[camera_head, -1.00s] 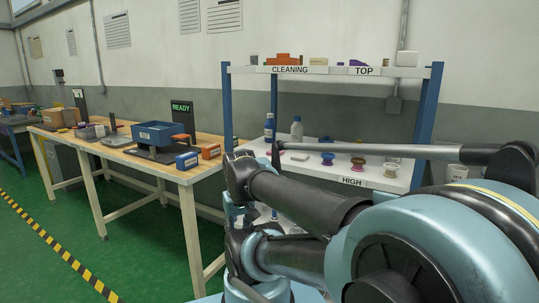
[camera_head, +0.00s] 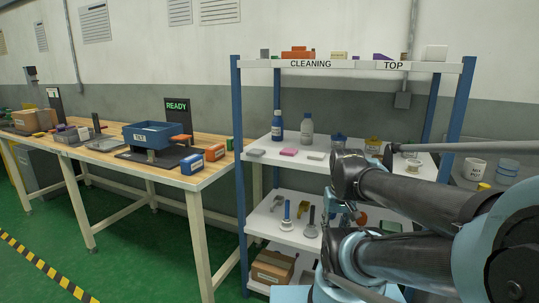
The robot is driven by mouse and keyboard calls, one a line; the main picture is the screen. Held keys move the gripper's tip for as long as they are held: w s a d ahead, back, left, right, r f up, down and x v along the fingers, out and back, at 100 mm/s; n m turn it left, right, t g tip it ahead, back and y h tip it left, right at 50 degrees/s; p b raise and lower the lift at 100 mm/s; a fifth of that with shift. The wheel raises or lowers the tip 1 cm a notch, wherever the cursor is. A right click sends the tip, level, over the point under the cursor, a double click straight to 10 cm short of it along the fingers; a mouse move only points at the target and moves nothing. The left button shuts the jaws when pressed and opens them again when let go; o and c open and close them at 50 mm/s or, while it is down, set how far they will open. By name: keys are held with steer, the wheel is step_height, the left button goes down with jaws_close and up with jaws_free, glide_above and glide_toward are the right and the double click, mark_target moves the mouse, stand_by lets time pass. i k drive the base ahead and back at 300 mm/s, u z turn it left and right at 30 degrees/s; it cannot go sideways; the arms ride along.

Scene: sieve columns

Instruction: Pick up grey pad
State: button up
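A flat grey pad (camera_head: 255,152) lies at the left front of the white middle shelf of the rack. A pink pad (camera_head: 288,152) lies to its right, and a paler, whitish-grey pad (camera_head: 316,156) lies further right. All three lie apart and uncovered. My folded arm fills the right side of the view, to the right of these pads. I cannot make out my gripper's fingers among its links. Nothing of mine touches the grey pad.
A blue bottle (camera_head: 277,127) and a clear bottle (camera_head: 307,129) stand behind the pads. My arm hides part of the shelf's right side. The top shelf (camera_head: 340,65) overhangs. A wooden workbench (camera_head: 215,172) stands left, with green floor in front.

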mark_target(254, 153)
steer(key=k, duration=1.25)
steer(key=u, duration=0.45)
steer(key=i, duration=1)
